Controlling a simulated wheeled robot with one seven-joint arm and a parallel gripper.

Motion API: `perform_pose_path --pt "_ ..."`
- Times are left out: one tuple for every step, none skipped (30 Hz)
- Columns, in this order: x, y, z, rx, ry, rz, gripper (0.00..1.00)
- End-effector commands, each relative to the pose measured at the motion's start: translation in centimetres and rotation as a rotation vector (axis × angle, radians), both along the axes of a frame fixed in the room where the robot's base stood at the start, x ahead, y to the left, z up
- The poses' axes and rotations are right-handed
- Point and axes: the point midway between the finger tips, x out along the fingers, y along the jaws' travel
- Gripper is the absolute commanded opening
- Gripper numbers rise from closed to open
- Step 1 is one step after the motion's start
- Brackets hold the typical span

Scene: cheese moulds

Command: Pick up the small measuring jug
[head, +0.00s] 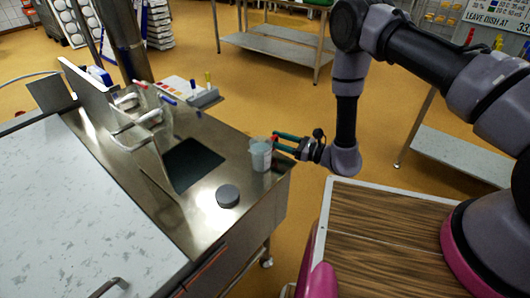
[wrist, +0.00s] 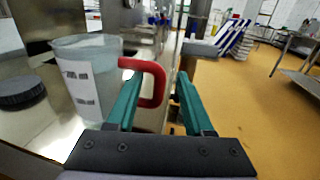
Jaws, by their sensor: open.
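The small measuring jug (head: 261,156) is a clear cup with dark markings, standing upright near the right edge of the steel counter. In the wrist view the jug (wrist: 85,85) is at the left, and its red handle (wrist: 153,80) points towards my gripper. My gripper (head: 276,141) has green fingers and is level with the jug on its handle side. In the wrist view the gripper (wrist: 158,80) is open. The left finger overlaps the handle's lower part in the picture, and the handle's outer end appears between the fingers. I cannot tell whether they touch.
A dark round puck (head: 228,195) lies on the steel counter (head: 215,140) in front of the jug, near a dark square plate (head: 192,163). A holder with coloured pens (head: 203,95) stands at the back. The floor right of the counter is open.

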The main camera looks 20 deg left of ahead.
Motion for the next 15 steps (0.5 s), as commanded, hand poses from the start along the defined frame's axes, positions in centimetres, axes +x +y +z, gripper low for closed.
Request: perform_pose_path --pt "0.0 1.0 0.1 0.002 -0.004 0.005 0.52" --pt "0.1 1.5 0.1 0.001 -0.003 0.004 0.52" --pt "0.3 2.0 0.1 0.002 -0.002 0.004 0.52" --pt "0.4 2.4 0.0 0.001 -0.003 0.003 0.52" --pt "0.4 2.7 0.0 0.0 -0.003 0.004 0.52" --pt "0.5 2.9 0.0 0.001 -0.001 0.002 0.52" --pt "0.6 3.1 0.0 0.001 -0.002 0.001 0.52" --pt "0.6 3.2 0.1 0.001 -0.001 0.0 0.52" --pt "0.6 3.3 0.1 0.001 -0.001 0.0 0.52" --pt "0.7 3.3 0.1 0.001 0.0 0.0 0.52" --pt "0.7 3.3 0.1 0.001 0.0 0.0 0.52" --pt "0.7 3.3 0.1 0.001 0.0 0.0 0.52" --pt "0.7 3.3 0.1 0.001 0.0 0.0 0.52" --pt "0.7 3.3 0.1 0.001 0.0 0.0 0.52" --pt "0.7 3.3 0.1 0.001 0.0 0.0 0.48"
